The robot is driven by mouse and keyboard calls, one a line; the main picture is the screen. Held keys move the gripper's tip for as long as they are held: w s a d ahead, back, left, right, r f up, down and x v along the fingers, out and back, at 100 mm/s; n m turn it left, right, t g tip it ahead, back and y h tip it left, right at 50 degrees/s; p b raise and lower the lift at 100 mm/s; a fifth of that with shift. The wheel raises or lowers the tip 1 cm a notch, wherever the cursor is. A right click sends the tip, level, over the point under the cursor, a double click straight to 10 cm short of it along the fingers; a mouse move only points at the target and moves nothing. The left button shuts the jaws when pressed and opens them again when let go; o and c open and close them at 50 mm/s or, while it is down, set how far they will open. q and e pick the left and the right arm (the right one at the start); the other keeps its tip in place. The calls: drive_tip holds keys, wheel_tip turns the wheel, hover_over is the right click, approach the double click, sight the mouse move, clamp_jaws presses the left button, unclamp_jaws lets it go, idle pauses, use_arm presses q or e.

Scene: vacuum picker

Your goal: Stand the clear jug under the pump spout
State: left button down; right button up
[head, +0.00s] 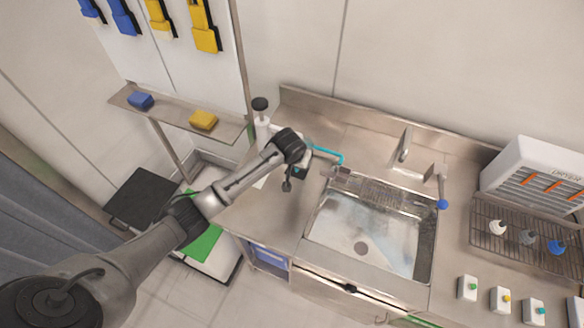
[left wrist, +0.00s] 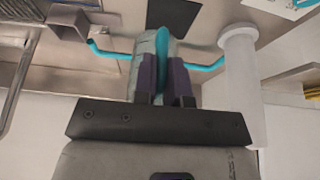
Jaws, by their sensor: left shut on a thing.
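My left gripper (head: 298,170) is over the counter, just left of the sink. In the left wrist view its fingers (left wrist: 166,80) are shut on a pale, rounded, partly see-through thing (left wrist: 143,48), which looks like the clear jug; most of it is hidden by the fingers. In the head view my gripper hides it. A white pump (head: 262,130) with a black top stands behind the gripper; its white column (left wrist: 240,75) is right of the fingers in the wrist view. A teal tube (head: 328,150) bends toward the sink; I cannot tell its exact gap to the held thing.
The metal sink (head: 365,240) is right of the gripper, with a small metal box (left wrist: 72,24) at its left rim. A dryer (head: 535,170) and a rack (head: 515,238) are at the far right. A wall shelf (head: 170,115) holds blue and yellow blocks.

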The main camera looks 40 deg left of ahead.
use_arm(q)
drive_tip(key=shift+a+f, duration=0.35)
drive_tip(key=shift+f, duration=0.55)
drive_tip(key=shift+a+f, duration=0.4)
drive_tip(key=shift+f, duration=0.45)
drive_tip(key=shift+a+f, duration=0.35)
drive_tip(key=shift+f, duration=0.55)
drive_tip(key=shift+f, duration=0.1)
drive_tip(key=c, duration=1.2)
unclamp_jaws()
drive_tip(key=shift+o, duration=0.2)
